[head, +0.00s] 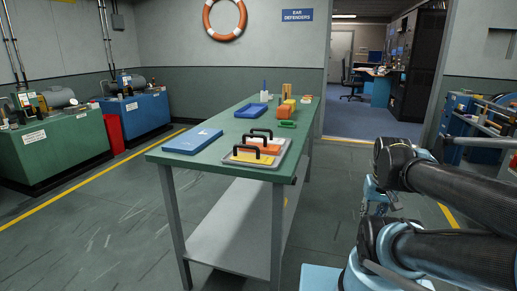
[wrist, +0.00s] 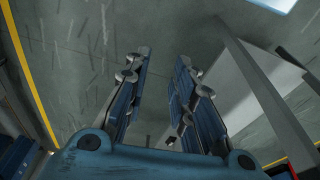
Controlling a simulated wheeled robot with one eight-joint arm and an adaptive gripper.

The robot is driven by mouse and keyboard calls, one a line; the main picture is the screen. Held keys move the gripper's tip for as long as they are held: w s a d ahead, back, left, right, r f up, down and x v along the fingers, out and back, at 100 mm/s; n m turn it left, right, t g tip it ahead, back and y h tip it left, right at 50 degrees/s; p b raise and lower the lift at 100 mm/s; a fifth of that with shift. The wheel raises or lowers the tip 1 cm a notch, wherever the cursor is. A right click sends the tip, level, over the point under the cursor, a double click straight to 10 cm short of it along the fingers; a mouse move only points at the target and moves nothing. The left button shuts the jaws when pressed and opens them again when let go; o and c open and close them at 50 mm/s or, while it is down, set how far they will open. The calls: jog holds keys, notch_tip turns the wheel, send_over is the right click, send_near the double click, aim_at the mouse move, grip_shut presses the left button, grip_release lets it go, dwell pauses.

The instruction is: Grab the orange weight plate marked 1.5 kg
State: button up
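On the near right end of the green-topped table (head: 213,140), a grey tray (head: 284,151) holds flat plates with black arched handles. An orange plate (head: 269,149) lies behind a yellow plate (head: 250,158). The plates' markings are too small to read, so I cannot confirm which is 1.5 kg. My gripper (wrist: 163,58) is open and empty in the wrist view, above the floor with a table leg to its right. No plate shows in the wrist view. My arm is at the right in the head view, apart from the table.
A blue case (head: 192,141) lies at the table's near left. A blue tray (head: 251,110), an orange block (head: 281,112) and a green item (head: 287,124) are farther back. The table has a lower shelf (head: 235,225). Floor is clear left of the table.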

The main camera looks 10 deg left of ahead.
jog(key=w+a+r+n+g+y, duration=0.1)
jog(key=w+a+r+n+y, duration=0.1)
jog(key=w+a+r+n, duration=0.7)
jog(key=w+a+r+n+g+y, duration=0.2)
jog(key=w+a+r+n, duration=0.2)
jog(key=w+a+r, duration=1.05)
jog(key=w+a+r+n+g, duration=0.1)
jog(key=a+r+n, duration=0.2)
jog(key=a+r, duration=0.6)
send_near(258, 136)
jog(key=shift+y, duration=0.3)
jog(key=x, duration=0.4)
jog(key=shift+w+d+f, duration=0.2)
jog(key=shift+d+f, duration=0.1)
jog(key=shift+f, duration=0.25)
jog(key=shift+w+x, duration=0.2)
jog(key=shift+x, duration=2.5)
jog(key=shift+a+r, duration=0.1)
jog(key=shift+a, duration=0.05)
grip_shut()
